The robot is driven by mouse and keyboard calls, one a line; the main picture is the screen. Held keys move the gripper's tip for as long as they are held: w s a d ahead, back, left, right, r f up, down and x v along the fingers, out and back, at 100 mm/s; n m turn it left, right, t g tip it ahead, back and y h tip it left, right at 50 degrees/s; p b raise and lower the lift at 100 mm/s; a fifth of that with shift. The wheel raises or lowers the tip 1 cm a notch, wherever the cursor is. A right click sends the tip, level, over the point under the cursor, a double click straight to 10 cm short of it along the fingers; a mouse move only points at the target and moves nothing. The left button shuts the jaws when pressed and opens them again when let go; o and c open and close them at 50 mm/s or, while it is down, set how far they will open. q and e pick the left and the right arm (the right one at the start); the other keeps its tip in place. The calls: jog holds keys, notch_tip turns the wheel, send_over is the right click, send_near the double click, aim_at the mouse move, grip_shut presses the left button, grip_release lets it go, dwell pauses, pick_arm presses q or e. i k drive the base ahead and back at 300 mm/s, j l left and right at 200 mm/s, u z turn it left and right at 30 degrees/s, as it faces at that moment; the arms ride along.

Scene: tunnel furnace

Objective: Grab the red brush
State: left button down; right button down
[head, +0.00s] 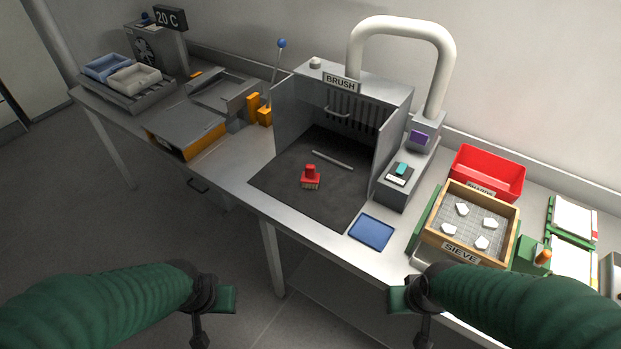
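The red brush (310,178) stands upright on the dark mat (280,193) in front of the grey booth labelled BRUSH. It has a red handle and pale bristles at the bottom. My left gripper (200,335) is at the lower left, below and well apart from the brush. My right gripper (424,335) is at the lower right, also apart from the brush. Both point down and are cut off by the bottom edge, so their fingers are hard to make out. Neither touches the brush.
The booth's side panels (388,133) flank the mat. A thin grey rod (332,160) lies behind the brush. A blue tray (371,232) lies to the right, near the table edge. The sieve box (470,222) and red bin (488,172) stand further right.

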aim_at(309, 180)
jog(key=i+j+z, duration=0.1)
jog(key=i+j, duration=0.2)
jog(key=i+j+z, duration=0.15)
jog(key=i+j, duration=0.15)
jog(key=i+j+z, duration=0.1)
jog(key=i+j, duration=0.15)
jog(key=j, duration=0.2)
jog(key=i+j+z, duration=0.1)
jog(key=i+j, duration=0.2)
jog(key=i+j+z, duration=0.1)
jog(key=j, duration=0.45)
jog(key=i+j+z, duration=0.15)
jog(key=i+j, duration=0.2)
jog(key=j, duration=0.1)
